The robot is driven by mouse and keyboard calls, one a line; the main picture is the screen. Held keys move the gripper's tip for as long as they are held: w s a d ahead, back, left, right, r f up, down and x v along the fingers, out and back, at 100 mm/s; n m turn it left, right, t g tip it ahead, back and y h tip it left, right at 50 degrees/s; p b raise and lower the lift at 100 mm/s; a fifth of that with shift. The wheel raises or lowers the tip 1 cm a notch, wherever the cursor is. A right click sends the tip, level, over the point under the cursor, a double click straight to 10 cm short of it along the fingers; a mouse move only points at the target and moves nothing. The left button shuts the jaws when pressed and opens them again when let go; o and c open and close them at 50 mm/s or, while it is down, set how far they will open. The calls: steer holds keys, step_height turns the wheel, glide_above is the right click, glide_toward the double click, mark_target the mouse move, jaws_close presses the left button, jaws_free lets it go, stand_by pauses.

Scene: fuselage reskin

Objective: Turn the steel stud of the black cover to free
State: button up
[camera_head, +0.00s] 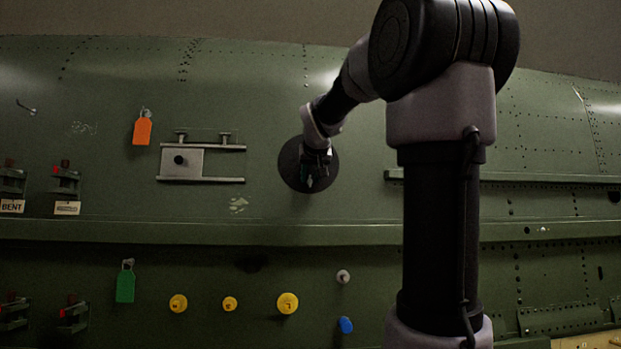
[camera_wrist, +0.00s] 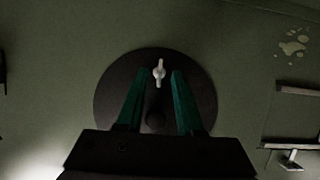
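The black cover (camera_head: 291,169) is a round dark disc on the green fuselage skin, partly hidden behind my gripper in the head view. It also shows in the wrist view (camera_wrist: 108,95). The steel stud (camera_wrist: 159,72) is a small bright wing-shaped piece on the cover's face, standing roughly upright in the wrist picture. My gripper (camera_wrist: 156,78) has two green fingers, apart, one on each side of the stud in the picture. I see gaps between the stud and both fingers. A dark round knob (camera_wrist: 155,120) shows lower between the fingers. The head view shows my gripper (camera_head: 312,180) in front of the cover.
A metal rail frame with a sliding plate (camera_head: 183,163) is left of the cover. An orange tag (camera_head: 142,131) and a green tag (camera_head: 125,286) hang on the skin. Yellow caps (camera_head: 288,303) and a blue one (camera_head: 345,325) sit below a long ledge (camera_head: 200,231). Bare skin surrounds the cover.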

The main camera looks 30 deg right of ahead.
steer(key=v, duration=1)
steer(key=shift+s+r, duration=0.1)
steer(key=shift+s, duration=0.05)
steer(key=s+a+f+g+y, duration=0.2)
steer(key=s+a+f, duration=0.1)
steer(key=f, duration=0.7)
steer(key=s+a+f+g+y, duration=0.2)
steer(key=s+a+f, duration=0.2)
steer(key=f, duration=0.7)
steer(key=s+a+f+g+y, duration=0.1)
steer(key=s+a+f+y, duration=0.1)
steer(key=s+a+f, duration=0.2)
step_height(320, 180, down, 7)
steer(key=s, duration=0.3)
steer(key=shift+m+g+y, duration=0.3)
steer(key=shift+g+y, duration=0.1)
